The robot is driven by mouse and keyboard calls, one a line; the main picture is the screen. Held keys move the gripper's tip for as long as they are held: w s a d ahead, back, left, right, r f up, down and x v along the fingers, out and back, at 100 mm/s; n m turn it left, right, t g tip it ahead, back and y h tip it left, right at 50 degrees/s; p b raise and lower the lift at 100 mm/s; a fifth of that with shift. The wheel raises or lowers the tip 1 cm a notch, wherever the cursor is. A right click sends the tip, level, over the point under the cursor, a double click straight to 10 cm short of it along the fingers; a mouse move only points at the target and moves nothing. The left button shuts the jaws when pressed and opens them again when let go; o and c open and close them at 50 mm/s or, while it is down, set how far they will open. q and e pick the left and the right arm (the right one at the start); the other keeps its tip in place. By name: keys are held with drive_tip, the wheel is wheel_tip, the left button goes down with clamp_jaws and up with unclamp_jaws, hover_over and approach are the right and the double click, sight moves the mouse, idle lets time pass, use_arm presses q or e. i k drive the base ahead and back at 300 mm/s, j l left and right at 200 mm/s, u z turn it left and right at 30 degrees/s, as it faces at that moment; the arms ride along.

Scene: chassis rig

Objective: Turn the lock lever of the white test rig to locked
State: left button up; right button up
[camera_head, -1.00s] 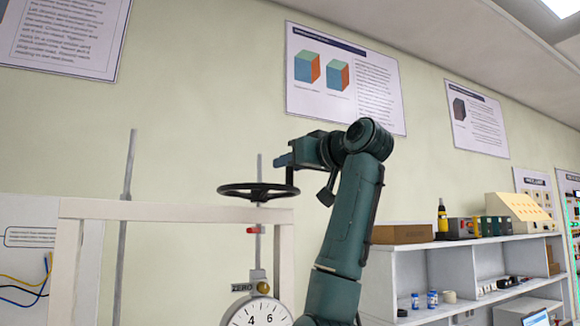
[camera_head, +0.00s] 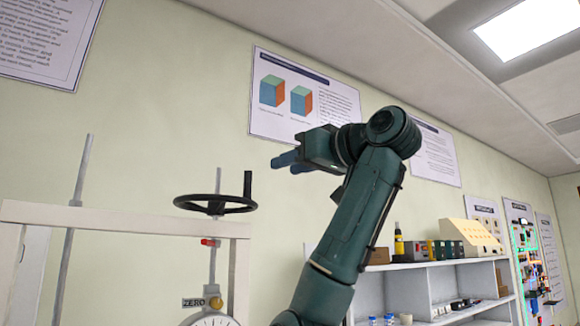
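The white test rig (camera_head: 120,217) stands at the lower left, its frame cut off by the picture's bottom edge. A black handwheel (camera_head: 215,208) sits above its top bar, with a dark upright handle on its right side. A small red piece (camera_head: 209,242) shows on the rod below the wheel; I cannot tell whether it is the lock lever. A brass knob (camera_head: 216,303) sits beside the ZERO label, above a partly visible dial. My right gripper (camera_head: 288,164) is up and right of the wheel, apart from the rig, with bluish fingertips pointing left. Its opening is unclear. My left gripper is not in view.
A white shelf unit (camera_head: 405,285) with boxes, a yellow bottle and small jars stands at the right. Posters (camera_head: 305,97) hang on the wall behind my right arm. Open air lies between my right gripper and the handwheel.

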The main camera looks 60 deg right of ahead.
sight(209, 244)
drive_tip(key=k+j, duration=0.1)
drive_tip(key=k, duration=0.4)
drive_tip(key=k+j, duration=0.15)
drive_tip(key=k, duration=0.35)
drive_tip(key=k+j, duration=0.1)
drive_tip(key=k, duration=0.4)
